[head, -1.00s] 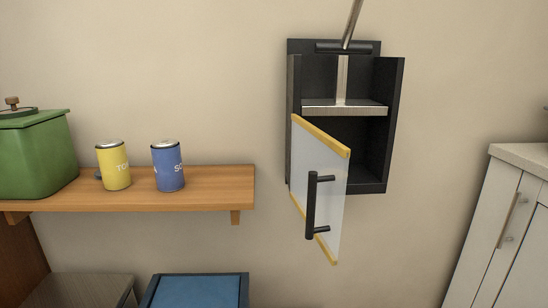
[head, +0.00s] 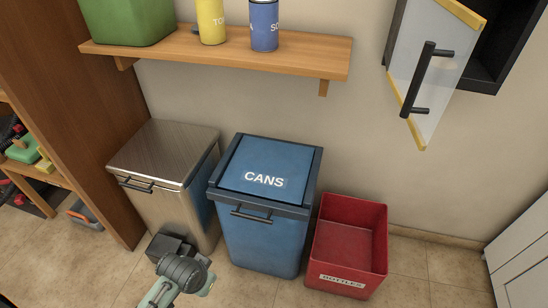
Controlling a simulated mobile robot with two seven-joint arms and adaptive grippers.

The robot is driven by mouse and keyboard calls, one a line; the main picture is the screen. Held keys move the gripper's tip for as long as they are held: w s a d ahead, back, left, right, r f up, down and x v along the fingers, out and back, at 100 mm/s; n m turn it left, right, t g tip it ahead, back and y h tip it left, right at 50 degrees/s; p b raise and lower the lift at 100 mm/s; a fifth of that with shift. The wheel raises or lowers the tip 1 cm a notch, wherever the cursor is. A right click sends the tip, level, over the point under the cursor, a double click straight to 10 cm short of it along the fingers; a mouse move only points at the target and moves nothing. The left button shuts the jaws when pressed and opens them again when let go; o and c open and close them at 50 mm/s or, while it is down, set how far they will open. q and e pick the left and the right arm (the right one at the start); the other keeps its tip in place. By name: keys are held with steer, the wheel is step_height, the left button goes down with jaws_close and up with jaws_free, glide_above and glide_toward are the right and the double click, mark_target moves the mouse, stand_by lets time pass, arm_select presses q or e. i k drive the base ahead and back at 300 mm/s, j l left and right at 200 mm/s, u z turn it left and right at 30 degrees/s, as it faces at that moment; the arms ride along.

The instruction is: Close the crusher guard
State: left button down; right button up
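The crusher guard (head: 411,62) is a clear panel with yellow strips along its top and bottom edges and a black bar handle (head: 420,80). It stands swung open, out from the black crusher housing (head: 494,68) on the wall at the upper right. The top of the crusher is cut off by the frame. My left gripper (head: 170,246) is dark and sits low at the bottom left, in front of the steel bin and far from the guard. Its fingers are too unclear to tell open from shut. My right gripper is not in view.
A wooden shelf (head: 215,55) holds a green container (head: 128,20), a yellow can (head: 211,22) and a blue can (head: 264,26). Below stand a steel bin (head: 165,152), a blue CANS bin (head: 262,235) and a red BOTTLES bin (head: 345,245). A white cabinet (head: 520,255) stands right.

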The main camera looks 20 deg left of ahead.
mark_target(469, 17)
steer(key=k+j, duration=0.3)
steer(key=j, duration=0.15)
steer(key=k+j, duration=0.65)
steer(key=j, duration=0.2)
